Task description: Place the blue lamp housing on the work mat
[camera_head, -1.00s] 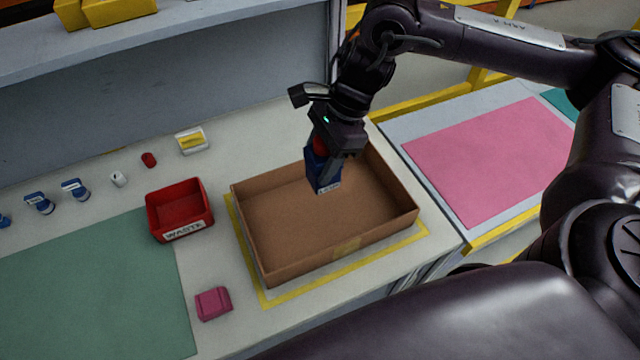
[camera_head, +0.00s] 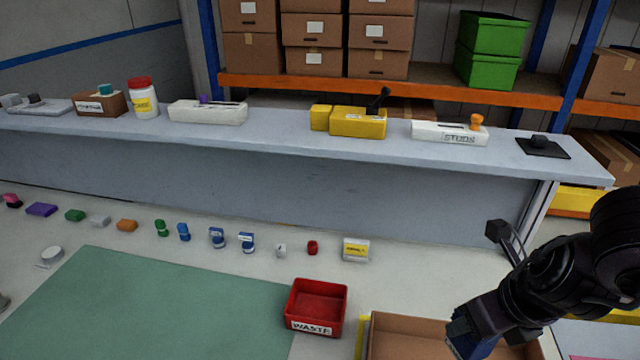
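My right gripper (camera_head: 478,328) is at the lower right, over the cardboard box (camera_head: 400,338). It is shut on a dark blue block (camera_head: 464,340) with a pale label, partly hidden by the gripper and cut by the picture's lower edge; I cannot tell for sure that it is the blue lamp housing. The green work mat (camera_head: 150,310) lies flat at the lower left, and its visible part is bare. Smaller blue parts stand behind the mat: one (camera_head: 183,232), and two with white labels (camera_head: 217,238) (camera_head: 247,242). My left gripper is not in view.
A red bin marked WASTE (camera_head: 316,306) stands between the mat and the box. Several small parts line the bench behind, including a red one (camera_head: 312,248) and a yellow-and-white one (camera_head: 355,249). A raised grey shelf (camera_head: 300,135) carries bins and tools.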

